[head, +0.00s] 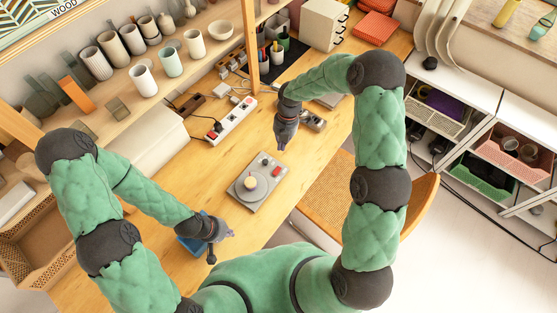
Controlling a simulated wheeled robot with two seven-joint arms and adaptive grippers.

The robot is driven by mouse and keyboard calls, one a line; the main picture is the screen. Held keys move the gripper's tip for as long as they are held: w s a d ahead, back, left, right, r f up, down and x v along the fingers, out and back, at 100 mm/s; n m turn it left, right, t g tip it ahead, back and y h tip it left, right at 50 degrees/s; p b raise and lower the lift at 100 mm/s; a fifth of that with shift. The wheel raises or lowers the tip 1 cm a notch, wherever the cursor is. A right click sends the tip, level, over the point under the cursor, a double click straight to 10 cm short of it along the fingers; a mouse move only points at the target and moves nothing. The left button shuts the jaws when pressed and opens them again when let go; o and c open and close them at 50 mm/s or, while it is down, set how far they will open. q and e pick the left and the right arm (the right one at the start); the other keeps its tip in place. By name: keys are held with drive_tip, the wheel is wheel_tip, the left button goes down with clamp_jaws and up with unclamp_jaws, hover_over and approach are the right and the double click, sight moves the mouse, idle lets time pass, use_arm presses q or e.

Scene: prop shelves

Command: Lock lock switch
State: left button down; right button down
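A grey box-shaped lock switch (256,198) lies on the wooden table in the middle of the head view. It has a pale round knob (250,183) and red parts near its far right side. My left gripper (226,235) is low and to the left of the box, apart from it, close to a blue object (187,241) that my arm partly covers. My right gripper (281,147) points down beyond the far right side of the box and is apart from it. Both grippers look small here, and their finger openings are not clear. I see nothing held in either.
A white power strip (231,122) with a red switch lies beyond the box. A small grey device (313,121) lies right of my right gripper. A shelf of cups (142,80) stands at the back left. A chair (327,200) is at the right table edge. Table around the box is clear.

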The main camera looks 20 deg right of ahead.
use_arm(q)
drive_tip(key=shift+w, duration=0.15)
drive_tip(key=shift+r, duration=0.1)
use_arm(e)
approach(279, 169)
drive_tip(key=f, duration=0.1)
drive_tip(key=a+f, duration=0.1)
drive_tip(key=f, duration=0.1)
drive_tip(key=s+f, duration=0.1)
drive_tip(key=f, duration=0.1)
drive_tip(key=shift+a+f, duration=0.15)
drive_tip(key=shift+a, duration=0.1)
drive_tip(key=shift+w+d+f, duration=0.1)
drive_tip(key=shift+f, duration=0.5)
